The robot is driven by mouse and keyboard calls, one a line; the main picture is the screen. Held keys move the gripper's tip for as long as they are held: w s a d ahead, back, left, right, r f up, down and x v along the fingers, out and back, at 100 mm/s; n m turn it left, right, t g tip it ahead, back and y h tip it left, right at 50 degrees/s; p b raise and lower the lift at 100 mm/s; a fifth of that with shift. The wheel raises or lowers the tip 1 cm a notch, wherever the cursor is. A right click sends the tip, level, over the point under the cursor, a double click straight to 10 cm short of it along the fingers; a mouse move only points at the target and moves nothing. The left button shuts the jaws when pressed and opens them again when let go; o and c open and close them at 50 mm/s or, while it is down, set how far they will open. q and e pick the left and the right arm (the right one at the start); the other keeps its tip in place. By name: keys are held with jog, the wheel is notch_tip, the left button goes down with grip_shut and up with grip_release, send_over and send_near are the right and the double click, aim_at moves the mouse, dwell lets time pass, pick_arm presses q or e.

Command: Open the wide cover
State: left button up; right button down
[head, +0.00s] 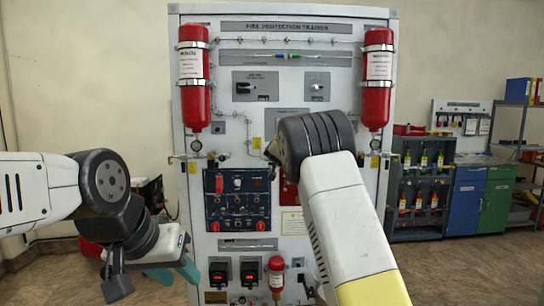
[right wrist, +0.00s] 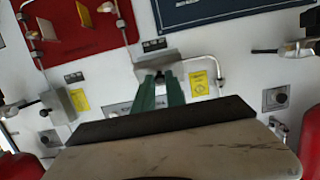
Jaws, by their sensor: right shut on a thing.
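The trainer board (head: 225,150) stands upright ahead of me. My right arm reaches across its middle and hides the right gripper in the head view. In the right wrist view, the green fingers of my right gripper (right wrist: 160,90) are shut on a small dark part at a wide grey piece (right wrist: 158,66) on the board. This grey piece is probably the wide cover; a grey plate (head: 290,115) shows partly behind my arm in the head view. I cannot tell whether the cover is raised. My left gripper (head: 175,275), with teal fingers apart, is empty at lower left, clear of the board.
Red cylinders flank the board at left (head: 194,80) and right (head: 377,80). A dark blue switch panel (head: 237,200) sits below centre. A red panel (right wrist: 75,28) and thin pipes lie around the right gripper. A shelf of extinguishers (head: 420,185) stands to the right.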

jog(key=c, duration=1.4)
grip_release()
jog(key=shift+v, duration=3.85)
